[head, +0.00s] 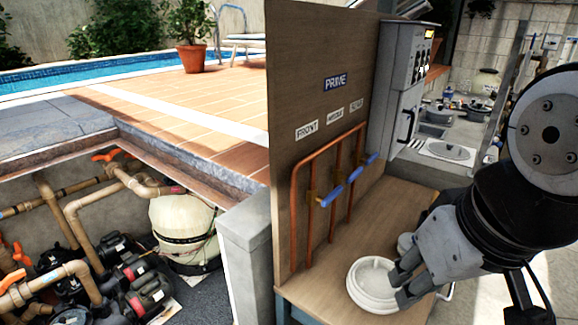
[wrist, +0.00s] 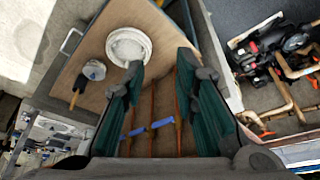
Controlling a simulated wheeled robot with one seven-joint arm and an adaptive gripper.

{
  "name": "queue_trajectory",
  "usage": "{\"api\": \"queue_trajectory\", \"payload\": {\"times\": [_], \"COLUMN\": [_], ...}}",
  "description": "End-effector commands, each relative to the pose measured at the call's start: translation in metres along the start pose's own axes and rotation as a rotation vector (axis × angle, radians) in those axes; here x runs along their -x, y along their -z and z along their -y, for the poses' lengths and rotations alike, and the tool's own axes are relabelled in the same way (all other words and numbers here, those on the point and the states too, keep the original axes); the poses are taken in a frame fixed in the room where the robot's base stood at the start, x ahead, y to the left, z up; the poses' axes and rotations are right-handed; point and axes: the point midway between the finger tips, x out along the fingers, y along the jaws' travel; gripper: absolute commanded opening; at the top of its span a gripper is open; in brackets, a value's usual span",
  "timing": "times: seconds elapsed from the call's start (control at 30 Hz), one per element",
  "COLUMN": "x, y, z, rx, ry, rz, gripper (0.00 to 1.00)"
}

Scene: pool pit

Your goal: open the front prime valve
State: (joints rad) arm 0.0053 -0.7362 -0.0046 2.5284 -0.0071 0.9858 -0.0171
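The front prime valve (head: 331,196) has a blue lever on the leftmost vertical copper pipe, below the FRONT label (head: 307,129) on the brown board. Its lever appears to lie crosswise to the pipe. Two similar blue levers, the middle valve (head: 354,174) and the far valve (head: 371,158), sit to its right. In the wrist view, two blue levers (wrist: 162,123) (wrist: 134,132) show between my fingers; I cannot tell which valves they are. My gripper (head: 405,284) is open and empty, low over the bench, right of and apart from the front valve.
A round white lid (head: 367,287) lies on the wooden bench (head: 318,288) beside my fingers. A grey electrical box (head: 402,70) hangs at the board's right end. Left of the board is a sunken pit with pumps (head: 142,292), pipes and a tank (head: 183,226).

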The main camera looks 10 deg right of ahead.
Motion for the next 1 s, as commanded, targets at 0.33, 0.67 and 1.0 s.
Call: {"api": "queue_trajectory", "payload": {"times": [0.33, 0.67, 1.0], "x": [0.028, 0.029, -0.003], "y": [0.085, 0.185, 0.277], "z": [0.001, -0.002, -0.014], "rx": [0.165, 0.371, 0.574], "ry": [0.019, 0.078, 0.17], "rz": [0.045, 0.082, 0.092], "gripper": [0.0, 0.0, 0.0]}}
